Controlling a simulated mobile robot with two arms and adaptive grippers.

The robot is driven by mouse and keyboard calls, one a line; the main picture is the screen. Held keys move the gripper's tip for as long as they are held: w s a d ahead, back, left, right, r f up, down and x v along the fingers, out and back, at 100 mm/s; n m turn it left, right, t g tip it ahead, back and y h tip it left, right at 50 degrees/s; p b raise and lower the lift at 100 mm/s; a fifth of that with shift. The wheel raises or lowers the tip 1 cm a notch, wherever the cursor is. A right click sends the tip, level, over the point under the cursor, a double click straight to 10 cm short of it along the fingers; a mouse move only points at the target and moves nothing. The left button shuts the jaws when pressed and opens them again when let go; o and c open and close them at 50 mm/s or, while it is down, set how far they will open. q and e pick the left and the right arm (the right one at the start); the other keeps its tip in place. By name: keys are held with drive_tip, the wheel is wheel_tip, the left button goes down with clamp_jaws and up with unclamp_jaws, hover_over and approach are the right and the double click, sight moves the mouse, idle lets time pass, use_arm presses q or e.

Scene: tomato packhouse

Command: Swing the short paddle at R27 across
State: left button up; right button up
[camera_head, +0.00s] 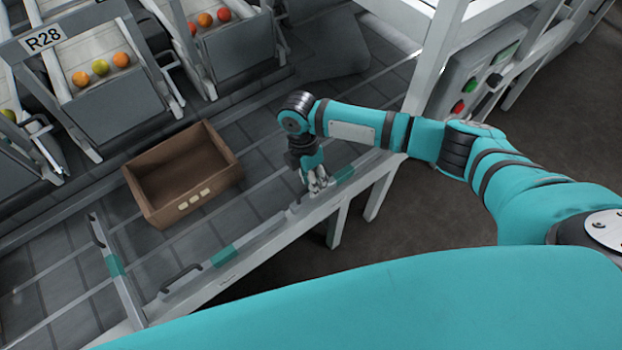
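No R27 label can be read in the head view. My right gripper (318,184) points down at a grey paddle with a teal band (345,173), which lies along the belt's near edge. The fingertips are at or just above this paddle; I cannot tell whether they touch it or are closed on its handle. A second paddle with a teal band (224,256) and a dark handle (181,277) lies along the same edge further left. A third paddle (115,266) stands across the belt at lower left. My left gripper is out of view.
An empty brown crate (187,176) sits on the belt, left of my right gripper. Chutes with tomatoes line the far side, one labelled R28 (43,39). A control box with green and red buttons (472,86) stands at upper right.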

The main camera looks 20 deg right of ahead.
clamp_jaws()
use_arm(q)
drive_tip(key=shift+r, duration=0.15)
use_arm(e)
drive_tip(key=shift+r, duration=0.1)
